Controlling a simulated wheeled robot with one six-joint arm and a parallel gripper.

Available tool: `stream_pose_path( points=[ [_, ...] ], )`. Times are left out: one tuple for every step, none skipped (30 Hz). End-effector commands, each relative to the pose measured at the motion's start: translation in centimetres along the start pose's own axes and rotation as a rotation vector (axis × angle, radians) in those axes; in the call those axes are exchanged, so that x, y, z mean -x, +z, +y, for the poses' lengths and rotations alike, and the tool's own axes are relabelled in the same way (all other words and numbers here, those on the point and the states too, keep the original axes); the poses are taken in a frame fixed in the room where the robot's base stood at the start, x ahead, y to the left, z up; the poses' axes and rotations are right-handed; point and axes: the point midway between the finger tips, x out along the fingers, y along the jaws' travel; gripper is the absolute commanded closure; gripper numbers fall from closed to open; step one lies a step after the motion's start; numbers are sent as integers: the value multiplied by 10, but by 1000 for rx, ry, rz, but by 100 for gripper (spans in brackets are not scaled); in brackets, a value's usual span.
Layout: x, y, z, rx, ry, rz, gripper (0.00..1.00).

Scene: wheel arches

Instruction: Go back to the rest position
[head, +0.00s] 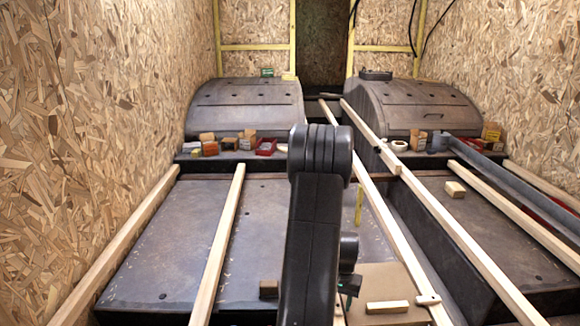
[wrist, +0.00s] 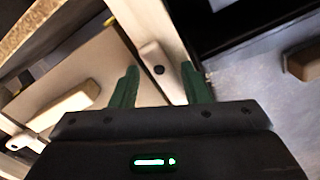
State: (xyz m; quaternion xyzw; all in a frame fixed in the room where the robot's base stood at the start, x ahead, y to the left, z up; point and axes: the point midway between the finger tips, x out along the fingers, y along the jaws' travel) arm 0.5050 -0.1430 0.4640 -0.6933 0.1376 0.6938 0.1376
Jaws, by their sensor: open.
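My gripper (wrist: 160,84) shows in the wrist view with its two green fingers spread apart and nothing held between them. Just beyond the fingertips is a pale wooden piece with a dark round hole (wrist: 153,58), against a long pale beam. In the head view my black arm stands in the centre and reaches down to the front, where it hides much of my gripper near the cardboard-coloured panel (head: 378,280). A small wooden block (head: 388,307) lies on that panel, and a pale piece (head: 428,299) sits at the beam to its right.
Long wooden beams (head: 220,240) run front to back over the dark floor panels (head: 150,250). Two dark wheel arches (head: 245,105) (head: 425,105) stand at the back, with small boxes (head: 265,146) before them. Chipboard walls (head: 90,110) close both sides. Another block (head: 455,189) lies right.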

Motion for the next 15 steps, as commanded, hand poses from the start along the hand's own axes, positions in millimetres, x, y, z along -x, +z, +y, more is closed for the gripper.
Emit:
stream_pose_path(
  points=[
    [-1,0,0,-34,0,1,58],
    [-1,0,0,-54,0,1,58],
    [-1,0,1,-80,0,2,58],
    [-1,0,1,-96,0,2,58],
    [-1,0,1,-112,-1,2,58],
    [-1,0,1,-130,-1,2,58],
    [-1,0,1,-143,0,2,58],
    [0,0,1,-153,0,1,58],
    [0,0,1,-165,0,1,58],
    [0,0,2,-172,0,1,58],
    [0,0,2,-177,0,1,58],
    [0,0,2,-183,0,1,58],
    [0,0,2,-186,0,1,58],
    [0,0,2,-188,0,1,58],
    [0,0,2,-189,0,1,58]
  ],
)
